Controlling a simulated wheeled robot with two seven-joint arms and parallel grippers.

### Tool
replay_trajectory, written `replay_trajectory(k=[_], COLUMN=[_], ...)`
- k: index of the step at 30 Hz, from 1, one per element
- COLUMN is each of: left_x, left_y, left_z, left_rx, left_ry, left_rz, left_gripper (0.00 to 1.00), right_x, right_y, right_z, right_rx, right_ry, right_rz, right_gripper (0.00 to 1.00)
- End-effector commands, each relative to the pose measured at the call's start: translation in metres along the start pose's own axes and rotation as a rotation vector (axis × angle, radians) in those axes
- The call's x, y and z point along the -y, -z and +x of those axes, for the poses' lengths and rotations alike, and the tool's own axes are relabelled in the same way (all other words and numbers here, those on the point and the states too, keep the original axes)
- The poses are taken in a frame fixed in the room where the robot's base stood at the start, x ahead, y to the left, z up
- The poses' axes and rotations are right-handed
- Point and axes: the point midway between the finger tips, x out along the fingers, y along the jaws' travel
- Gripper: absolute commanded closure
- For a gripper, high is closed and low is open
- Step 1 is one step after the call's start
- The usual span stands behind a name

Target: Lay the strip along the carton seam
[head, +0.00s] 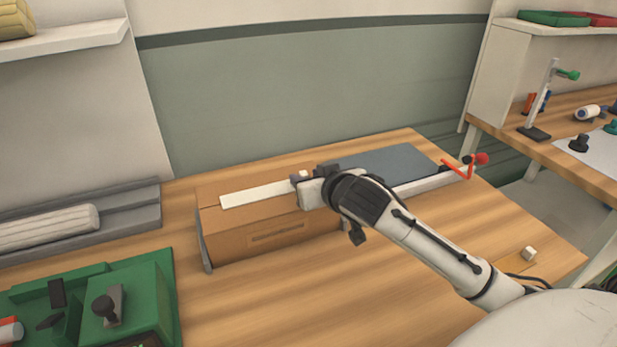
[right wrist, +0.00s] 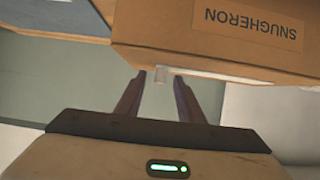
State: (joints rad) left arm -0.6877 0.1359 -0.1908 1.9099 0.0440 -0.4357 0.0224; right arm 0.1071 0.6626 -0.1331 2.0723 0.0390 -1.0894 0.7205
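A brown carton (head: 265,229) lies on the wooden bench. A white strip (head: 255,194) lies lengthwise on its top, running to my right gripper (head: 300,178). In the right wrist view, the carton (right wrist: 220,45) appears upside down with a label, and a thin part of the strip (right wrist: 235,77) shows along its edge. My right gripper (right wrist: 158,95) has its fingers apart. A small pale tab (right wrist: 160,75) shows in the gap between them, with no finger visibly pressing on it. My arm hides the carton's right part. My left gripper is out of view.
A blue-grey panel (head: 385,162) lies right of the carton, with a white rail and a red-handled part (head: 468,165). A green tray (head: 145,285) and a grey trough (head: 130,207) are at left.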

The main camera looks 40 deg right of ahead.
Motion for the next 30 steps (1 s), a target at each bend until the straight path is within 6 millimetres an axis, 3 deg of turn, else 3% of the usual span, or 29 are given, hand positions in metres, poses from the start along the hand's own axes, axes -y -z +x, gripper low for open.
replay_trajectory(k=[8, 21, 30], left_x=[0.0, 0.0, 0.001], left_y=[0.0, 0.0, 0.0], left_z=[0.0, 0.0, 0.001], left_rx=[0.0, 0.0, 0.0], left_ry=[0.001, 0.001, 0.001], left_rz=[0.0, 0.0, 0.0], left_gripper=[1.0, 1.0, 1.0], right_x=[0.001, 0.001, 0.0], right_y=[-0.001, 0.0, 0.0], right_z=[-0.014, -0.092, -0.103], right_rx=[0.001, 0.0, 0.0], right_ry=[0.002, 0.002, 0.0], right_rz=[-0.001, 0.001, 0.0], right_gripper=[0.65, 0.65, 0.65])
